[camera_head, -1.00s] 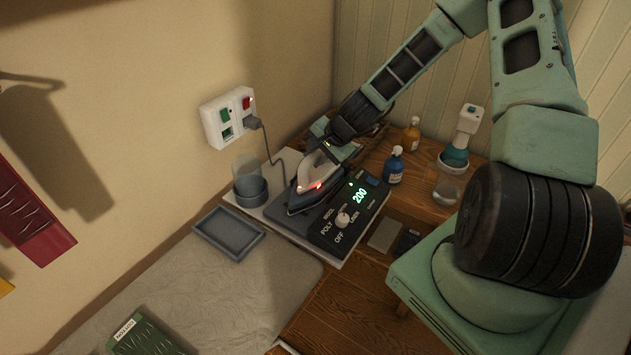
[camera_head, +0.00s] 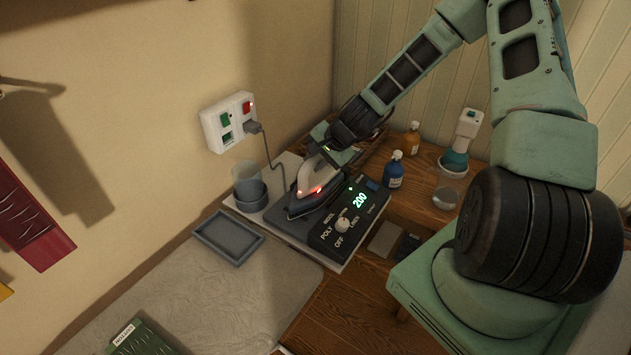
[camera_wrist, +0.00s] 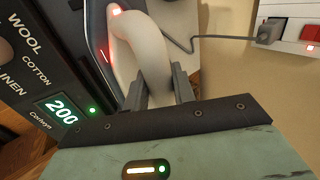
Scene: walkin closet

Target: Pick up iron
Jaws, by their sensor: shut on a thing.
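The iron (camera_head: 314,182), with a pale body, dark soleplate and glowing red light, rests on the dark pad of its control station (camera_head: 343,238), whose display reads 200. My gripper (camera_head: 326,147) reaches down to the iron from behind. In the wrist view, the two grey fingers of my gripper (camera_wrist: 160,92) are closed on the white handle of the iron (camera_wrist: 141,45). The soleplate is partly hidden, and I cannot tell whether it has lifted off the pad.
A cord runs to the wall socket (camera_head: 228,120). A cup (camera_head: 249,187) stands left of the iron and an empty grey tray (camera_head: 228,237) lies in front. A blue bottle (camera_head: 394,171), an amber bottle (camera_head: 412,140) and a teal-and-white sprayer (camera_head: 460,145) stand to the right.

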